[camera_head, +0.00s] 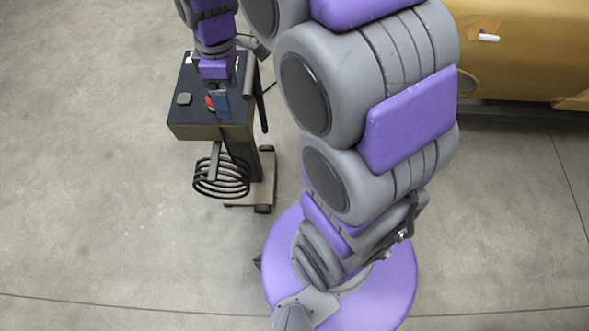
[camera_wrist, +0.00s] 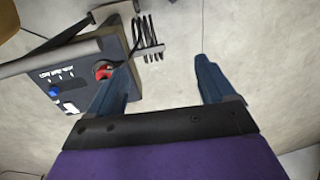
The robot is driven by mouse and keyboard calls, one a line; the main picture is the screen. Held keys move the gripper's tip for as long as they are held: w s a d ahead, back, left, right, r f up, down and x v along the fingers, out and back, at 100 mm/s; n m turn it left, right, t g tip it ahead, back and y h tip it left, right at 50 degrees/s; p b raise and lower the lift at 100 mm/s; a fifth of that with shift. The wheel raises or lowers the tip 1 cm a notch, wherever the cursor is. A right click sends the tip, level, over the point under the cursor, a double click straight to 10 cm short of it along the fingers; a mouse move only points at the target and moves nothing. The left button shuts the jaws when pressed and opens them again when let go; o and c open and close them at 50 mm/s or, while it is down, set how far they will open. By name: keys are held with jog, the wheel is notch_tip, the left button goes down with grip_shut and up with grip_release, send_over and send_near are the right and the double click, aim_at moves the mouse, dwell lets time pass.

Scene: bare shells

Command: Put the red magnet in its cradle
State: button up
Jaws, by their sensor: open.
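The red magnet (camera_head: 209,102) shows as a small red piece at the top of a dark stand (camera_head: 178,116), beside my gripper's blue fingers. In the wrist view the red magnet (camera_wrist: 103,70) is by the stand's edge, just left of my left finger, which partly covers it. My gripper (camera_wrist: 163,68) is open and nothing is between its fingers. In the head view my gripper (camera_head: 221,106) hangs over the right part of the stand's top. I cannot tell the cradle apart for sure.
A coiled black cable (camera_head: 221,178) hangs at the stand's front and also shows in the wrist view (camera_wrist: 148,42). A yellow-brown body (camera_head: 520,70) stands back right. The left floor is clear.

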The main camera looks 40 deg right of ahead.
jog(key=s+m+h, duration=0.1)
jog(key=s+m, duration=0.9)
jog(key=s, duration=1.3)
jog(key=shift+s+d+m+g, duration=0.35)
jog(key=shift+d+m+g, duration=0.05)
